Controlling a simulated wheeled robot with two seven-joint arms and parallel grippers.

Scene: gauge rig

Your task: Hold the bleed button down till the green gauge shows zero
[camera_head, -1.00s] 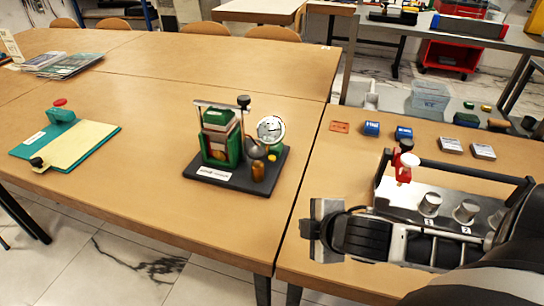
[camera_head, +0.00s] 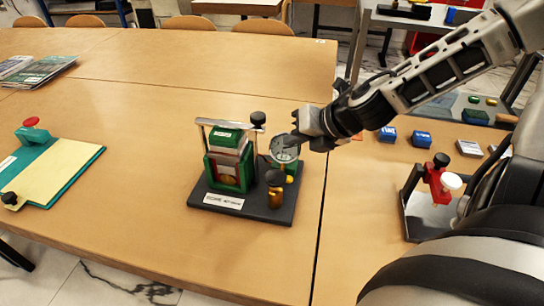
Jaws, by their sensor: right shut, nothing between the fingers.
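A rig on a black base (camera_head: 240,207) stands on the table. It carries a green frame (camera_head: 228,170), a round gauge (camera_head: 285,148) with a pale face and a brass-coloured post (camera_head: 275,196). A small yellow part (camera_head: 290,179) shows beside the post and may be the bleed button. My right gripper (camera_head: 303,140) is shut and empty, right at the gauge's upper right edge in the picture. It covers part of the gauge; whether they touch I cannot tell. The needle's reading is too small to make out. My left gripper is not in view.
A teal board (camera_head: 84,162) with a red-topped knob (camera_head: 31,122) lies at left. Another device with a red part (camera_head: 436,180) stands at right, partly behind my arm. Blue boxes (camera_head: 388,134) sit beyond the table seam. The table between board and rig is clear.

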